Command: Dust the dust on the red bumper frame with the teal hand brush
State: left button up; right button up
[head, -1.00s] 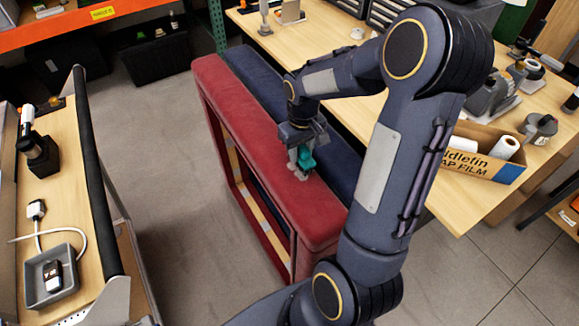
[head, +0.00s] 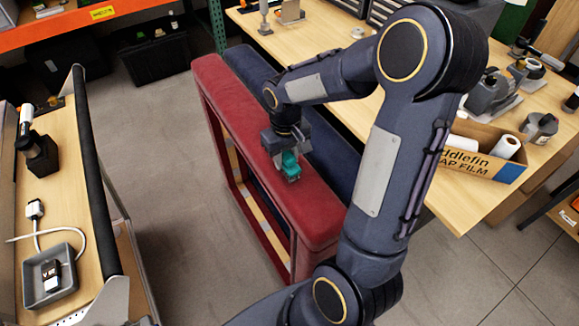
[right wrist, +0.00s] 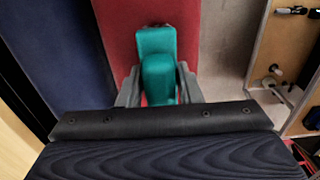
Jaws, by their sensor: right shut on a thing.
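The red bumper frame (head: 222,91) stands on the floor in the middle of the head view, with a padded red top and an open side. My right gripper (head: 287,166) is over its top, shut on the teal hand brush (head: 291,163). In the right wrist view the brush (right wrist: 156,65) sits between the fingers above the red pad (right wrist: 118,30). The brush is at or just above the pad; contact cannot be told. No dust shows clearly on the visible red surface. My left gripper is out of view.
A dark blue padded frame (head: 250,68) stands right behind the red one. A wooden workbench (head: 470,200) with a cardboard box (head: 480,160) is at the right. A cart (head: 85,215) with a grey tray (head: 50,276) is at the left. Floor between is clear.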

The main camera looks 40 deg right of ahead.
jog(key=shift+a, duration=0.1)
jog(key=shift+w+a, duration=0.1)
jog(key=shift+a, duration=1.1)
jog(key=shift+r+p, duration=0.55)
jog(key=shift+r, duration=0.25)
jog(key=shift+d, duration=0.15)
jog(key=d, duration=0.6)
jog(key=shift+s+d+f, duration=0.25)
jog(key=shift+s+d, duration=0.05)
jog(key=shift+d, duration=0.1)
